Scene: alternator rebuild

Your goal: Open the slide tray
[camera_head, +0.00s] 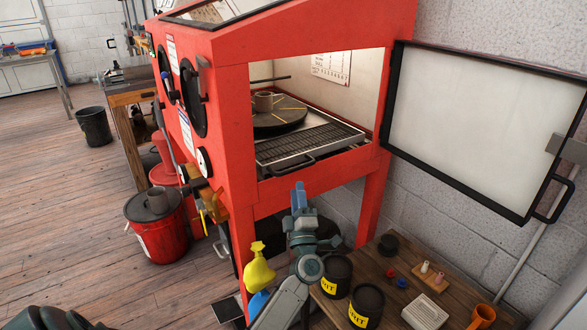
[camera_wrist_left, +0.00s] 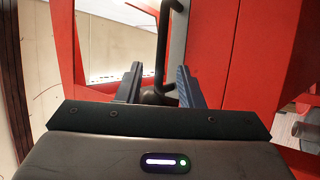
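The slide tray (camera_head: 310,148) is a metal grated tray inside the red cabinet, seen through its open side. A dark handle (camera_head: 292,165) sits on the tray's near edge. A round turntable (camera_head: 275,118) with a small grey part on it rests at the tray's far part. My left gripper (camera_head: 299,197) is just below the handle, apart from it in the head view. In the left wrist view its two fingers (camera_wrist_left: 158,88) stand apart, and a dark bar (camera_wrist_left: 161,45) shows between and beyond them; I cannot tell for sure that it is the handle. My right gripper is not in view.
The cabinet's framed door (camera_head: 470,125) stands swung open to the right. A wooden table (camera_head: 385,262) with black grit tubs (camera_head: 366,305) and small parts is at the lower right. A yellow spray bottle (camera_head: 259,270) is beside my left arm. A red bucket (camera_head: 160,225) stands left.

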